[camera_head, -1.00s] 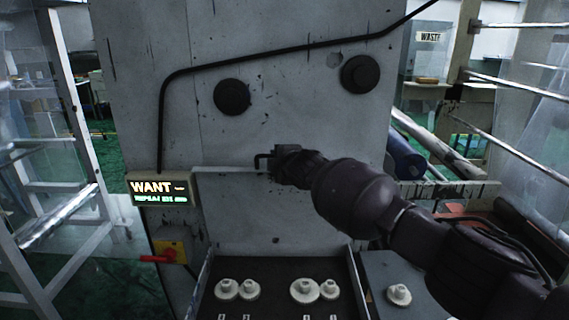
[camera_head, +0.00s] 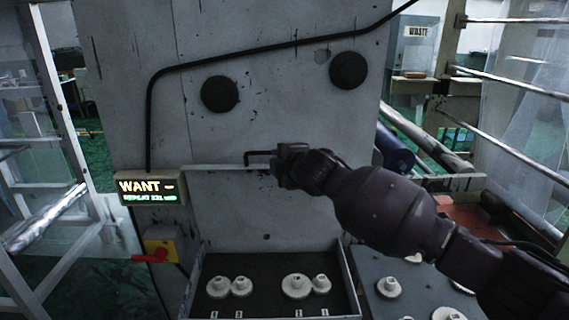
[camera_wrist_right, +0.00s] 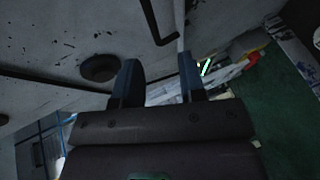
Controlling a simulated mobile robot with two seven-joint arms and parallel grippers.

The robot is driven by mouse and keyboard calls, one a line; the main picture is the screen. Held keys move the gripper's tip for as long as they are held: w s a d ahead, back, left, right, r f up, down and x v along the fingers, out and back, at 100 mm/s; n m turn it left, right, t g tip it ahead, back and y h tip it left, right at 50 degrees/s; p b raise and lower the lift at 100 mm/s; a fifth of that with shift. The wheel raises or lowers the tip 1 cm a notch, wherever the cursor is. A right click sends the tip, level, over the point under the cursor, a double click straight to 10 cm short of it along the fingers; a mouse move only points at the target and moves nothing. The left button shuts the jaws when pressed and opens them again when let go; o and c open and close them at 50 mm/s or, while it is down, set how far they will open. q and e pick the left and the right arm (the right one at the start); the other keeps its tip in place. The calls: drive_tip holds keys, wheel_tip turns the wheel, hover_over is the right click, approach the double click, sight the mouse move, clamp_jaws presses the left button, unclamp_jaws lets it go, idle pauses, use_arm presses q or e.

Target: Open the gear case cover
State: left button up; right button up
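The gear case is a tall, scuffed light-grey metal face. I take the lower panel (camera_head: 255,205), below a thin horizontal ledge, as its cover, though its edges are unclear. A dark bent handle (camera_head: 258,154) sits at that ledge; what looks like the same handle shows at the top of the right wrist view (camera_wrist_right: 153,22). My right gripper (camera_head: 281,166) is at the handle's right end in the head view, hiding part of it. In the right wrist view its two fingers (camera_wrist_right: 160,82) are apart with nothing held; the handle appears beyond the tips. My left gripper is not in view.
A lit WANT display (camera_head: 150,188) and a red-handled yellow switch (camera_head: 160,252) are at left. Two black round knobs (camera_head: 220,94) are above. A tray (camera_head: 347,265) of several white gears stands below. A ladder (camera_head: 60,150) is at far left, rollers at right.

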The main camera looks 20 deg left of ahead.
drive_tip(key=shift+v, duration=0.95)
